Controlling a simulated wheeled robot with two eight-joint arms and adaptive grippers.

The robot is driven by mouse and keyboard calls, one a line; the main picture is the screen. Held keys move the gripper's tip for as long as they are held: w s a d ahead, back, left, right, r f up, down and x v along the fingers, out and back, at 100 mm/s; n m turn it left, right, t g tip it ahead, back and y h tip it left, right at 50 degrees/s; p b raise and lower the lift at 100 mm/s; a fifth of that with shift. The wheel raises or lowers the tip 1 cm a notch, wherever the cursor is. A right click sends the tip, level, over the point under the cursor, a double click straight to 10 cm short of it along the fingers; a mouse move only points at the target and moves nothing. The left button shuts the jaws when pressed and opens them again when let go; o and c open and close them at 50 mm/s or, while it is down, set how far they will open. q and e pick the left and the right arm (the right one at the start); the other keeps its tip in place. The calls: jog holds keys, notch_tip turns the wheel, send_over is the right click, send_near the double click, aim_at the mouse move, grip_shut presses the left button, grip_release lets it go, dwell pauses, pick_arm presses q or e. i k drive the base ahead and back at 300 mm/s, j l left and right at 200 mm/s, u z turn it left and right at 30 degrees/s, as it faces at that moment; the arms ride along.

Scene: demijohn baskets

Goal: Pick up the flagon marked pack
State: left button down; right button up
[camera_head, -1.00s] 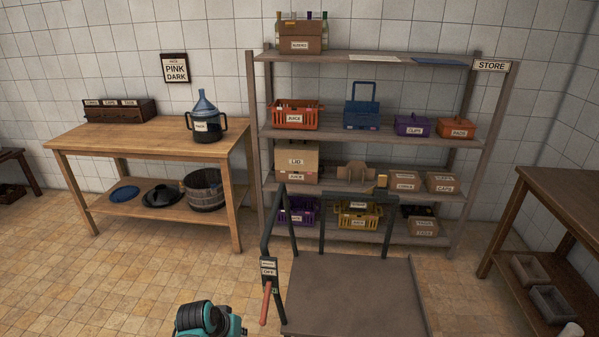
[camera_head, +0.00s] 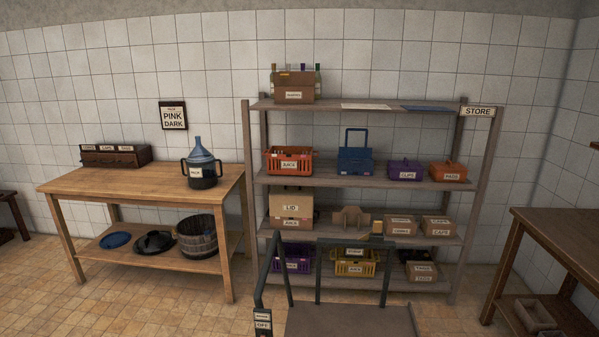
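The flagon (camera_head: 203,181) stands upright on the wooden table at the left, near the table's right end. It is dark, with a handle on each side and a small white label that seems to read PACK. A blue-grey funnel shape (camera_head: 199,152) sits on its top. Nothing is touching the flagon from my side. Neither of my grippers is in view.
The wooden table (camera_head: 110,181) also bears a dark labelled box (camera_head: 115,160). A barrel-like tub (camera_head: 197,237) stands on its lower shelf. A grey shelf rack (camera_head: 370,182) is to the right. A flat trolley (camera_head: 350,322) stands in front. Tiled floor (camera_head: 150,310) is clear before the table.

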aim_at(200, 163)
jog(key=i+j+u, duration=0.15)
jog(key=j+u, duration=0.15)
jog(key=i+j+u, duration=0.3)
jog(key=j, duration=0.15)
jog(key=i+j+u, duration=0.1)
jog(key=j+u, duration=0.2)
jog(key=i+j+u, duration=0.15)
jog(key=i+j, duration=0.25)
jog(key=i+j+u, duration=0.15)
jog(key=i+j, duration=0.15)
jog(key=i, duration=0.2)
jog(key=i+l+z, duration=0.1)
jog(key=i+z, duration=0.6)
jog(key=i+j+z, duration=0.2)
jog(key=i+z, duration=0.15)
jog(key=i, duration=0.1)
